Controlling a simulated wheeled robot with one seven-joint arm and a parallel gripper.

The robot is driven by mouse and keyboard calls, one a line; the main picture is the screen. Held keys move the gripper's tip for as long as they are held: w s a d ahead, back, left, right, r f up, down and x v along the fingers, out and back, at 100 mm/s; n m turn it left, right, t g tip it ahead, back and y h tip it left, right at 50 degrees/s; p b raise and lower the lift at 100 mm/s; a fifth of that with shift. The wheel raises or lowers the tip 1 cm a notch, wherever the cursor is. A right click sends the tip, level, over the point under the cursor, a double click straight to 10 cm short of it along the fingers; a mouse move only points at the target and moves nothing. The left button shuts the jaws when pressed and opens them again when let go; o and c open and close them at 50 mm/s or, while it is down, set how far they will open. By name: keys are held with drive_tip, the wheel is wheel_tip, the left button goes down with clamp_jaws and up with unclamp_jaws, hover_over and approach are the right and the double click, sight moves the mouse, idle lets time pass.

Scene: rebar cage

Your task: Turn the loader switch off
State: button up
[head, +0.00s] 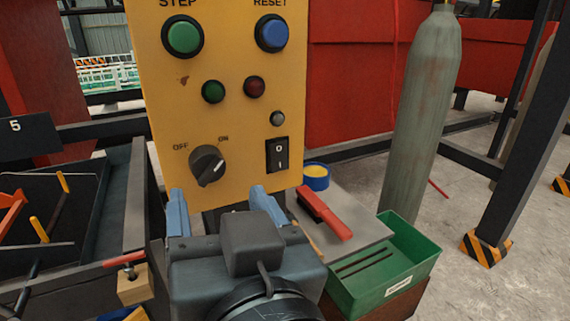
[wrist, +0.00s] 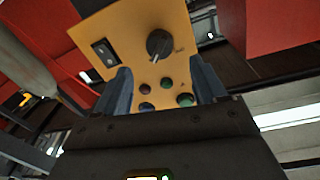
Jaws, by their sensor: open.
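The yellow control panel (head: 228,116) faces me in the head view. A black rocker switch (head: 278,154) marked 0 and I is to the right of the knob. My gripper (head: 222,203) is open and empty, its blue fingers spread below the knob. In the wrist view the knob (wrist: 159,44) shows beyond and between the fingers (wrist: 162,82), apart from them. The rocker (wrist: 104,52) is at the left there.
Green (head: 183,37) and blue (head: 271,34) buttons and small lamps are on the panel. A red-handled tool (head: 325,214), a blue-yellow tape roll (head: 316,177) and a green bin (head: 395,262) are at right. A grey cylinder (head: 424,110) stands behind. Tool trays (head: 128,200) are at left.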

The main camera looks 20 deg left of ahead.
sight(211, 172)
drive_tip(key=shift+p+x, duration=0.4)
drive_tip(key=shift+x, duration=3.45)
drive_tip(key=shift+c, duration=0.5)
drive_tip(key=c, duration=1)
drive_tip(key=shift+o, duration=0.2)
